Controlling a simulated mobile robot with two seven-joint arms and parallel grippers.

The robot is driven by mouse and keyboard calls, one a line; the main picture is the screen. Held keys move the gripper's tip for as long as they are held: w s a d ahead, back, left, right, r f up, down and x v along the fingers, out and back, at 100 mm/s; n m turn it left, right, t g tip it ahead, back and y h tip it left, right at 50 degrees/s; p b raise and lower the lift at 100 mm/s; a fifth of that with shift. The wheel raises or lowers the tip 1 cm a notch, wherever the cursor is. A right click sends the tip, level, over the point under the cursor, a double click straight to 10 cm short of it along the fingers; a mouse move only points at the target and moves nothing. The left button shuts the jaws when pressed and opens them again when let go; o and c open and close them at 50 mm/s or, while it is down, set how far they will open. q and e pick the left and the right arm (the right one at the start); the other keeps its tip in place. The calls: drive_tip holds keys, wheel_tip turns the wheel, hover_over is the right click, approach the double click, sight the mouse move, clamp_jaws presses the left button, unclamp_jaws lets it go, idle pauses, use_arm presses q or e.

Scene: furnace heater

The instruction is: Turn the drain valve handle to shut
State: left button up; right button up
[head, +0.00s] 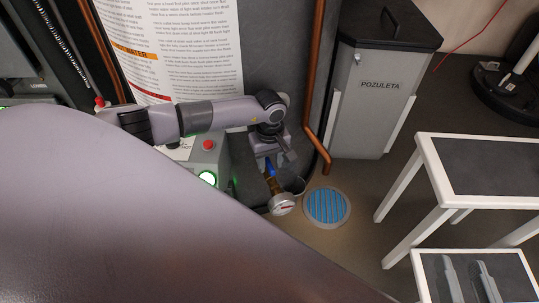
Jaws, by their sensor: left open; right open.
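My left gripper (271,158) comes in from the left and points down, open, right above the blue handle. The fingers overlap the top of the handle in this view; I cannot tell whether they touch it. My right gripper is not in view.
A control box (208,158) with a red button and lit green light stands left of the valve. A copper pipe (309,90) and a blue floor drain (326,206) are to the right. A grey bin (378,85) and a white-framed table (480,165) stand farther right.

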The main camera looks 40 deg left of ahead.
use_arm(q)
clamp_jaws()
drive_tip(key=m, duration=0.4)
drive_tip(key=shift+m, duration=2.6)
